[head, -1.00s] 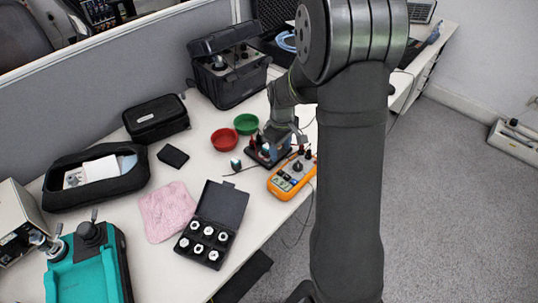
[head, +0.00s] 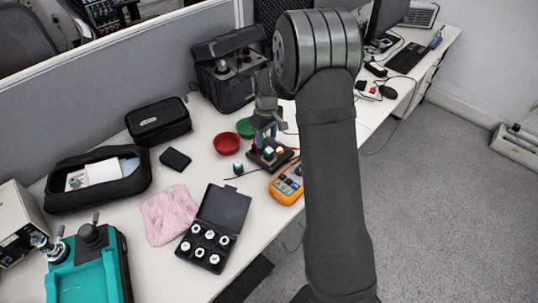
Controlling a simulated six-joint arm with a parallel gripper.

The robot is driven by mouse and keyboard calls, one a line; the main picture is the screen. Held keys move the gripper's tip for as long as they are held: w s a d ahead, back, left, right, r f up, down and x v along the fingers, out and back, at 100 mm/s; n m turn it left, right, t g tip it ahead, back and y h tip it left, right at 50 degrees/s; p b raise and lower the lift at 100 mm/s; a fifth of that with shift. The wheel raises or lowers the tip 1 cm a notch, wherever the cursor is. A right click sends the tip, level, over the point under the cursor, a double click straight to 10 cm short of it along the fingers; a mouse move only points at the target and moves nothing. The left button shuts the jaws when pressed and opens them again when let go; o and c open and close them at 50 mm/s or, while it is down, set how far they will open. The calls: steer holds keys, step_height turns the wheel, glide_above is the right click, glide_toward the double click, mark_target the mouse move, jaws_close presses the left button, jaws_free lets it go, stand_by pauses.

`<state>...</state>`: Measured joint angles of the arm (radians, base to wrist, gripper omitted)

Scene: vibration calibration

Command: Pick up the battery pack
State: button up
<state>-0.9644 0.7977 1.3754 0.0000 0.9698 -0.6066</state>
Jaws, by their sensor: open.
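A small flat black block (head: 175,159), which looks like the battery pack, lies on the white table between the black zip case and the pink cloth. Nothing covers it. My gripper (head: 265,134) is to its right, pointing down above a small dark stand (head: 270,157) with coloured parts on top. The fingers are small in the picture; they are open, and I see nothing held. Whether they touch the stand cannot be told.
A red bowl (head: 226,143) and a green bowl (head: 246,127) stand left of my gripper. An orange multimeter (head: 287,184) is partly hidden by my arm. A black zip case (head: 158,121), pink cloth (head: 168,214) and open box of weights (head: 228,207) surround the block.

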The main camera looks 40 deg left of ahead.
mark_target(269, 150)
steer(key=shift+w+d+f, duration=0.1)
steer(key=shift+w+f, duration=0.1)
steer(key=shift+f, duration=1.55)
steer(key=shift+w+d+f, duration=0.1)
steer(key=shift+w+f, duration=0.1)
steer(key=shift+f, duration=1.55)
jaws_close()
